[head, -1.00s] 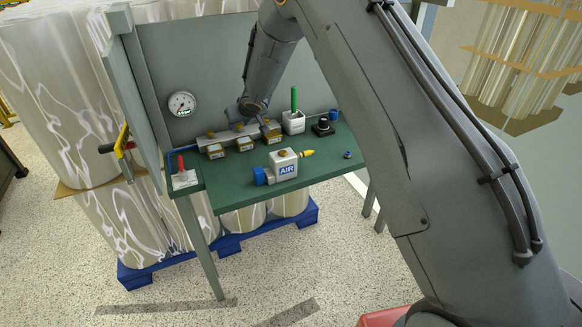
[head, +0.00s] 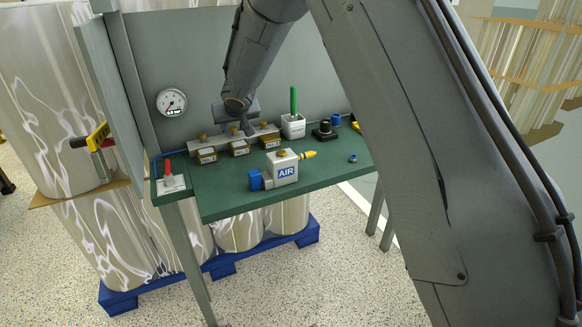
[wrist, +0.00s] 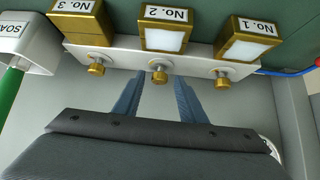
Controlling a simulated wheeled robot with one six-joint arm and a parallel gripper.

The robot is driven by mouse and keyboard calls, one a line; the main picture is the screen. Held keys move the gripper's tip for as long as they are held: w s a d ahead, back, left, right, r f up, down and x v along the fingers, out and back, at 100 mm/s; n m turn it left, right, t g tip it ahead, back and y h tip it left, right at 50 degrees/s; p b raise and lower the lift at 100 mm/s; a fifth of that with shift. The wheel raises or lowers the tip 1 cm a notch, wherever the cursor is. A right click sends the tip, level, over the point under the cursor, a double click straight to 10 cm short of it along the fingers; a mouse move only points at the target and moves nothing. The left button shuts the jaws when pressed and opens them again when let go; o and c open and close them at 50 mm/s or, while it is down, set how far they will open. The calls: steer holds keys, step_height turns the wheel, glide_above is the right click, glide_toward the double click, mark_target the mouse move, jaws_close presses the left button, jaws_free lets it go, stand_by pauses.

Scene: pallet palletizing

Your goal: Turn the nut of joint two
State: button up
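A pale rail (wrist: 205,62) carries three brass joints with labelled blocks, standing at the back of the green bench (head: 225,205). The No. 2 block (wrist: 165,35) is the middle one, between the No. 3 block (wrist: 80,25) and the No. 1 block (wrist: 247,38). The brass nut of joint two (wrist: 159,75) sticks out of the rail towards my gripper. My gripper (wrist: 157,88) is open, its two blue-grey fingers on either side of that nut's line with a gap each side. In the head view my gripper (head: 246,126) is over the middle of the rail, partly hidden by my arm.
A white soap cup (head: 293,126) with a green handle stands right of the rail. An AIR unit (head: 284,168) with a yellow nozzle sits in front. A gauge (head: 172,102) hangs on the back panel, and a red-handled valve (head: 168,172) is at the left corner.

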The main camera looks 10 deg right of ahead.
steer(key=shift+a+f+b, duration=0.1)
steer(key=shift+f+b, duration=0.1)
steer(key=shift+b, duration=0.25)
steer(key=shift+a+m+h+b, duration=0.15)
steer(key=shift+m+h+b, duration=0.45)
steer(key=shift+m+b, duration=0.2)
steer(key=shift+a+r+m+h+p, duration=0.15)
steer(key=shift+r+m+h+p, duration=0.2)
steer(key=shift+m+h+p, duration=0.95)
steer(key=shift+m+p, duration=0.4)
steer(key=shift+p, duration=0.45)
